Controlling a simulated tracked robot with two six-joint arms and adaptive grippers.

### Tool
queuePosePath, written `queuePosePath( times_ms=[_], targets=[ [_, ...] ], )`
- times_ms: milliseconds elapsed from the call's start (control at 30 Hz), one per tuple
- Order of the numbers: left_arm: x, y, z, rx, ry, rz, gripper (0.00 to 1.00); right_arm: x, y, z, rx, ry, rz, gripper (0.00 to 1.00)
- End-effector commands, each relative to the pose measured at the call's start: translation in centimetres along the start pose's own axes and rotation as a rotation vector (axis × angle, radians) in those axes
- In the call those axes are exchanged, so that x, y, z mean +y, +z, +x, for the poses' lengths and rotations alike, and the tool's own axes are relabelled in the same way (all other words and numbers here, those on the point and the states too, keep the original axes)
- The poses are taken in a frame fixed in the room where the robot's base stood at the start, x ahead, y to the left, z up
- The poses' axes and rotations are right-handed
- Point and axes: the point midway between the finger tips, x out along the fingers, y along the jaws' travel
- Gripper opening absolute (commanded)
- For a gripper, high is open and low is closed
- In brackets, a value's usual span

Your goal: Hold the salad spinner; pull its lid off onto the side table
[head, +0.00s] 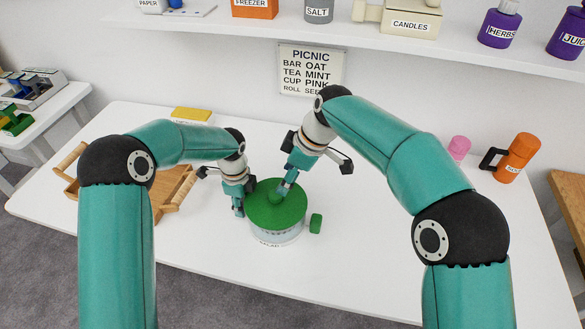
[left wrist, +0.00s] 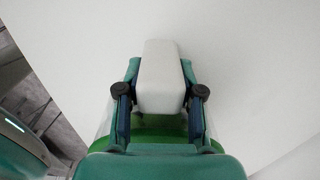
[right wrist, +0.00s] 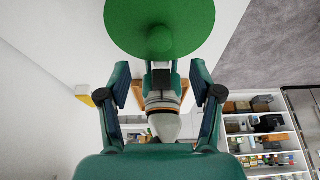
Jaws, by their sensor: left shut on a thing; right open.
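The salad spinner (head: 277,237) stands on the white table, a pale tub with a green lid (head: 290,213) on top. A green block (head: 316,223) sticks out at its right side. My left gripper (head: 243,208) is at the spinner's left side, shut on a white block (left wrist: 162,75) that seems to be its side handle. My right gripper (head: 286,188) is over the lid, pointing down, with its fingers apart. In the right wrist view, the lid (right wrist: 130,25) and its round knob (right wrist: 160,40) lie just beyond the open fingertips. The lid sits on the tub.
A wooden tray (head: 180,185) lies left of the spinner. A pink cup (head: 459,147) and orange mug (head: 517,158) stand at the right. A wooden table (head: 572,205) is at the far right, a white one (head: 60,107) at the far left. A shelf (head: 360,40) runs above.

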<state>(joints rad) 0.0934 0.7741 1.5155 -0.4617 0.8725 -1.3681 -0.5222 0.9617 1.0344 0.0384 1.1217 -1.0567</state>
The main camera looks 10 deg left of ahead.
Motion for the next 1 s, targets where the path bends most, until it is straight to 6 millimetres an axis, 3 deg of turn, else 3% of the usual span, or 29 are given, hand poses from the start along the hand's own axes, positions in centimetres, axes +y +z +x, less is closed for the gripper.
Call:
queuePosePath(
  times_ms=[200,433,600,900,1000],
  targets=[
    [0.0,0.0,0.0,-0.001,0.000,0.000,0.00,-0.1,0.0,4.2,-0.001,-0.004,0.000,0.65],
    [0.0,0.0,0.0,-0.001,0.000,0.000,0.00,0.0,0.0,7.5,0.000,-0.002,0.001,0.65],
    [0.0,0.0,0.0,0.000,0.000,0.000,0.00,0.0,0.0,8.5,0.001,-0.001,0.001,0.65],
    [0.0,0.0,0.0,0.000,0.000,0.000,0.00,0.0,0.0,8.7,0.002,0.000,0.001,0.65],
    [0.0,0.0,0.0,0.000,0.000,0.000,0.00,0.0,0.0,8.7,0.001,0.000,0.001,0.50]
  ],
)
